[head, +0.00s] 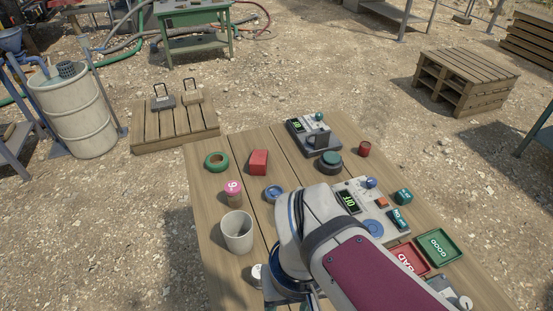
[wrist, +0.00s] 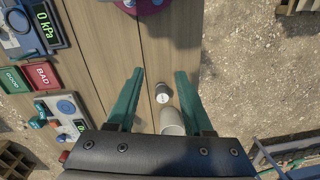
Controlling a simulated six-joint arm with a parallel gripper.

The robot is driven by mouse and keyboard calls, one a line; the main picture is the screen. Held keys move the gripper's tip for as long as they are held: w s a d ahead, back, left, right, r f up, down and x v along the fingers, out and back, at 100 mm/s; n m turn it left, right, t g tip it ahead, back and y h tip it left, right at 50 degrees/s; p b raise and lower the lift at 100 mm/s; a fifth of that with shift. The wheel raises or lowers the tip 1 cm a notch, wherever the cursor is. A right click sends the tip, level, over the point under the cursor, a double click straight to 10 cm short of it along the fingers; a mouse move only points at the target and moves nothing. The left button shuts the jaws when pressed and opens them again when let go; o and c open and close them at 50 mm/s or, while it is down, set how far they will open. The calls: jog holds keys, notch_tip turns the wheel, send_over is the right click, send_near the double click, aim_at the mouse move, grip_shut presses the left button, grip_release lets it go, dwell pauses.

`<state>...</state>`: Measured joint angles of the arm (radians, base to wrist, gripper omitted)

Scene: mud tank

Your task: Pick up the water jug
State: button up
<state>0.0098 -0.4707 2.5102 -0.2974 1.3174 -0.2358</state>
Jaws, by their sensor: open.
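A pale grey, open-topped cylindrical vessel (head: 237,232), which looks like the water jug, stands upright on the wooden table at its left side. It also shows in the wrist view (wrist: 172,122), partly hidden by my gripper's dark body. My gripper (wrist: 158,75) has two green fingers spread wide apart with nothing held between them. The vessel lies between the fingers in the picture, nearer the right one; I cannot tell the height gap. In the head view my arm hides most of the gripper.
A small white-topped container (wrist: 162,93) stands close to the vessel. A pink-lidded jar (head: 233,192), blue lid (head: 273,193), green tape roll (head: 216,161) and red block (head: 259,162) are nearby. Red (head: 410,260) and green (head: 440,247) trays and meters fill the right side.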

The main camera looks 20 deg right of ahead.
jog(key=w+d+f+n+t+h, duration=0.1)
jog(key=w+d+n+h, duration=0.3)
jog(key=w+n, duration=0.55)
jog(key=w+d+f+n+t+h, duration=0.15)
jog(key=w+d+n, duration=0.45)
jog(key=n, duration=0.7)
jog(key=shift+n+g+y, duration=0.25)
jog(key=shift+g, duration=0.2)
jog(key=x, duration=1.6)
jog(key=shift+w, duration=0.25)
grip_shut()
jog(key=shift+r, duration=0.1)
